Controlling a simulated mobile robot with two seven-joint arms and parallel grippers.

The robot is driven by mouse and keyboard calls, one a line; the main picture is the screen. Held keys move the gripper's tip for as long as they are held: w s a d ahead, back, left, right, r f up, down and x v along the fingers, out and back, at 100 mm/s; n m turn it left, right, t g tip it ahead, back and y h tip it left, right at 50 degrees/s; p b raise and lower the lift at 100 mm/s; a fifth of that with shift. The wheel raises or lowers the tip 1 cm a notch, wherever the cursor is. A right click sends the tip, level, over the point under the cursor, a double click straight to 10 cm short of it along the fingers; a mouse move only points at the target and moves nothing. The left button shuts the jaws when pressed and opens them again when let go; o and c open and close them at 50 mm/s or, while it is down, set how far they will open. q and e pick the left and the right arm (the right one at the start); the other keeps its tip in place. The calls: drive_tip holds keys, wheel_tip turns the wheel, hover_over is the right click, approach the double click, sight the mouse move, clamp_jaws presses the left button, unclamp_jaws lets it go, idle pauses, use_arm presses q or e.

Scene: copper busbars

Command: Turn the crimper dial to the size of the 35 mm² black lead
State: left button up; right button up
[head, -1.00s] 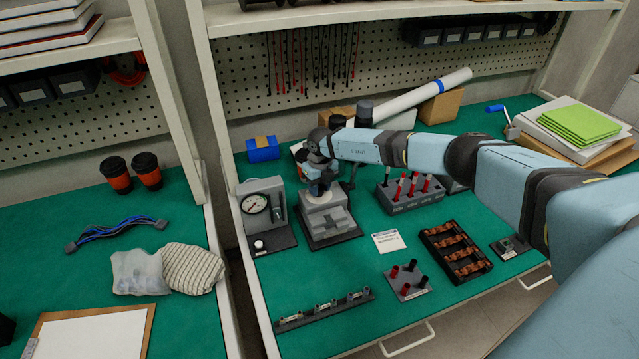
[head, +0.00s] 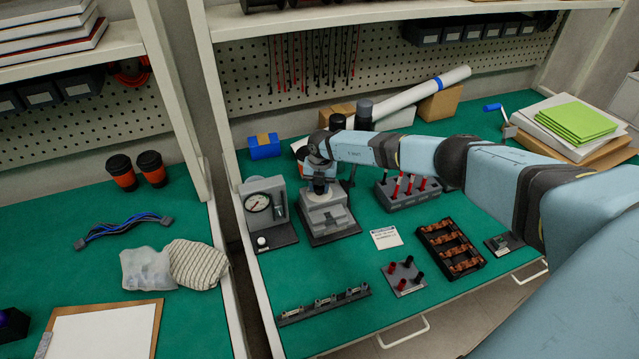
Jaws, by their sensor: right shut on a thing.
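The grey crimper (head: 329,216) stands on the green bench, left of the middle. My right arm reaches over from the right, and my right gripper (head: 320,186) points down at the crimper's top. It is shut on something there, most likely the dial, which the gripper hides. The dial's marks cannot be read. A small stand (head: 403,276) in front holds red and black leads; their sizes are too small to read. A grey block (head: 409,199) with red-tipped pieces stands right of the crimper. My left gripper is not in view.
A gauge box (head: 262,213) stands just left of the crimper. A dark tray of copper parts (head: 452,250) is to the right, and a grey rail (head: 324,306) lies near the front edge. Bench between them is clear.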

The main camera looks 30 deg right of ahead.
idle(0.5)
drive_tip(key=o, duration=0.9)
drive_tip(key=shift+r, duration=0.15)
drive_tip(key=r, duration=1.3)
drive_tip(key=shift+s+d+r+b, duration=0.2)
drive_tip(key=shift+r+b, duration=0.1)
drive_tip(key=shift+b, duration=0.1)
